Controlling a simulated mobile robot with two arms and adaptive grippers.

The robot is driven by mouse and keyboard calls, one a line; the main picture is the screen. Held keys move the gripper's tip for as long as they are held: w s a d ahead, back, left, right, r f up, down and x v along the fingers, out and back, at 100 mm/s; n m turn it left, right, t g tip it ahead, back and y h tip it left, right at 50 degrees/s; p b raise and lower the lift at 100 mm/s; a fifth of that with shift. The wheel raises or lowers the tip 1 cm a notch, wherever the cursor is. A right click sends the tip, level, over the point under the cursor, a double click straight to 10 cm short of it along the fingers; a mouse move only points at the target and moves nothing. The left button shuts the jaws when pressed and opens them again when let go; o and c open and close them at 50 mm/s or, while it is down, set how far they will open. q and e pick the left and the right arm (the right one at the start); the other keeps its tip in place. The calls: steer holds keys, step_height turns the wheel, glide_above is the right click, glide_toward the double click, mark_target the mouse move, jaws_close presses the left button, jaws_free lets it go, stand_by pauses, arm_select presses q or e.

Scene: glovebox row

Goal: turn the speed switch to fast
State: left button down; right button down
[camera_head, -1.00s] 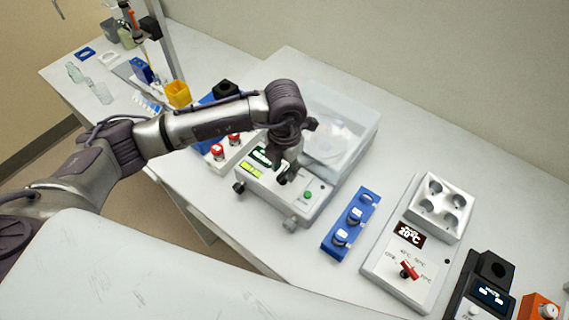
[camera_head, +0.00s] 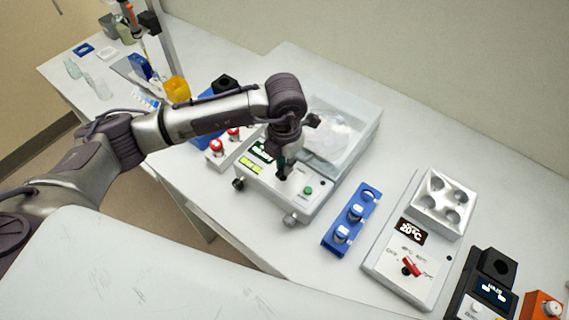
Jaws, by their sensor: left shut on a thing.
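A white bench machine (camera_head: 325,195) with a clear lid (camera_head: 345,130) stands in the middle of the bench. Its front panel has a green display (camera_head: 251,165), a green button (camera_head: 308,190) and a knob (camera_head: 290,219) at the front corner. My left gripper (camera_head: 283,173) points down onto this panel, between the display and the green button. It is shut on a small dark part there, likely the speed switch, which is mostly hidden by the fingers. The switch's setting and labels cannot be read. My right gripper is not in view.
To the right are a blue rack with vials (camera_head: 336,250), a white heater block with a red switch (camera_head: 385,276), a black device (camera_head: 465,300) and an orange device (camera_head: 528,306).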

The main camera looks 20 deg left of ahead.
arm_select(q)
steer(key=m+b, duration=0.3)
steer(key=b, duration=0.2)
steer(key=shift+d+f+m+b, duration=0.1)
steer(key=shift+f+m+b, duration=0.1)
steer(key=shift+m+b, duration=0.15)
steer(key=shift+r+m+b, duration=0.2)
steer(key=shift+m+b, duration=0.6)
steer(key=shift+m, duration=0.05)
steer(key=shift+s, duration=0.1)
steer(key=c, duration=1.2)
jaws_free()
steer(key=shift+r, duration=0.1)
step_height(320, 180, up, 12)
